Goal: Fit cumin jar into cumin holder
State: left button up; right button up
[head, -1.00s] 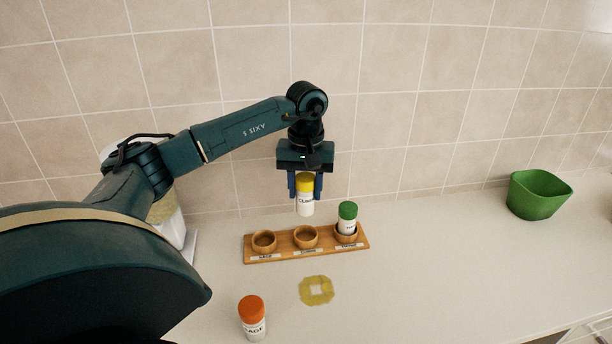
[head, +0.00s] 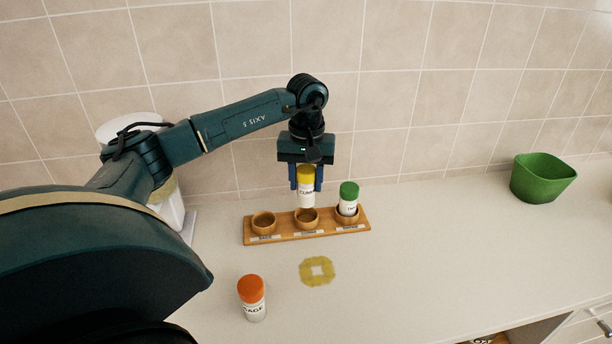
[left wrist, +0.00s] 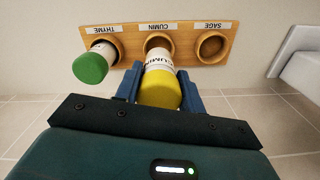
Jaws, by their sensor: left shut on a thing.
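The cumin jar (head: 306,187) is white with a yellow lid and hangs upright. My left gripper (head: 306,184) is shut on it, with blue fingers on either side. The wooden rack (head: 284,234) has a row of three ring holders. The middle one, the cumin holder (head: 306,223), is right below the jar. The jar's base is at about its rim; I cannot tell whether it has entered. In the left wrist view the yellow lid (left wrist: 160,90) is between the fingers, and the jar overlaps the holder marked CUMIN (left wrist: 158,39). My right gripper is not in view.
The left sage holder (head: 263,222) is empty. A green bowl (head: 541,178) is far right.

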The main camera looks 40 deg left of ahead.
aim_at(306, 201)
pick_arm(q)
notch_tip(306, 201, down, 2)
jog(key=shift+f+b, duration=0.15)
jog(key=shift+b, duration=0.4)
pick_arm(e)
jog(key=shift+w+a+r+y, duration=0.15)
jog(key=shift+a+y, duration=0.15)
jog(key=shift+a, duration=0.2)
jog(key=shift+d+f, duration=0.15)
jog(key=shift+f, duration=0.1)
